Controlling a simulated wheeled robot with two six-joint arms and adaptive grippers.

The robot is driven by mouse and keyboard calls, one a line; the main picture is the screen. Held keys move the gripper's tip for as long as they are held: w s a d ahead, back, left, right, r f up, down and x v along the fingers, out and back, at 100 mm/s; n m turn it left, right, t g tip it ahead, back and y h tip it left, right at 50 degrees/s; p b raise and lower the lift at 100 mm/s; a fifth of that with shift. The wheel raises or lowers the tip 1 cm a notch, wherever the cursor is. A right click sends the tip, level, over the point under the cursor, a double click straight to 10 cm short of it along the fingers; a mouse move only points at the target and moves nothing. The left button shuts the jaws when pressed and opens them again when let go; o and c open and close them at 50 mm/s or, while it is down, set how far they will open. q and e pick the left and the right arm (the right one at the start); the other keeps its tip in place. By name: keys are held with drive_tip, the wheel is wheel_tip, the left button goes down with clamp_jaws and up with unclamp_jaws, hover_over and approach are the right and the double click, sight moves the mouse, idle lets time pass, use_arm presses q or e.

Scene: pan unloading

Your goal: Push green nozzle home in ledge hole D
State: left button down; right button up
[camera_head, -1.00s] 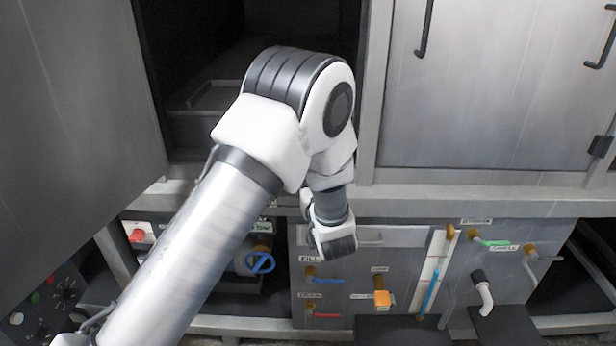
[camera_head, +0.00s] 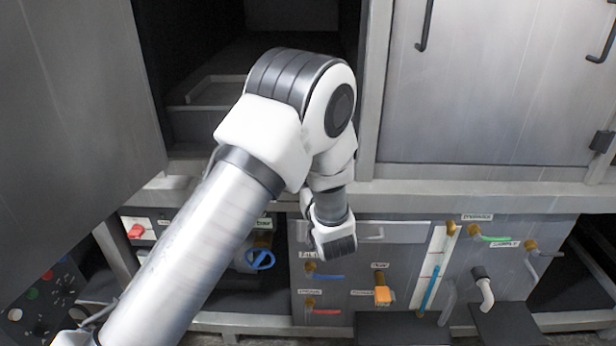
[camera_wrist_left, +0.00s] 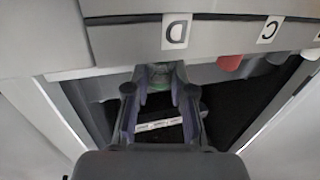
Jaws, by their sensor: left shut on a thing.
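In the left wrist view, the label D (camera_wrist_left: 176,31) is on the front of the grey ledge (camera_wrist_left: 120,42). Just under the ledge, a pale green nozzle (camera_wrist_left: 159,71) shows between the fingertips of my left gripper (camera_wrist_left: 159,82), which is shut on it. The nozzle's upper end is hidden by the ledge, so I cannot tell how deep it sits in the hole. In the head view my left wrist (camera_head: 334,238) hangs in front of the ledge, and its fingers and the nozzle are hidden there. My right gripper is not in view.
A red nozzle (camera_wrist_left: 230,62) hangs under the ledge near label C (camera_wrist_left: 269,29). A labelled strip (camera_wrist_left: 159,124) lies below the fingers. In the head view, a panel with valves and an orange handle (camera_head: 382,296) is at lower right. A blue handwheel (camera_head: 260,260) is left of it.

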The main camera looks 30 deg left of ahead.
use_arm(q)
drive_tip(key=shift+f+b, duration=0.3)
drive_tip(key=shift+f, duration=0.25)
idle(0.4)
drive_tip(key=c, duration=0.9)
unclamp_jaws()
drive_tip(key=v, duration=0.7)
drive_tip(key=shift+s+d, duration=0.15)
drive_tip(key=shift+d, duration=0.05)
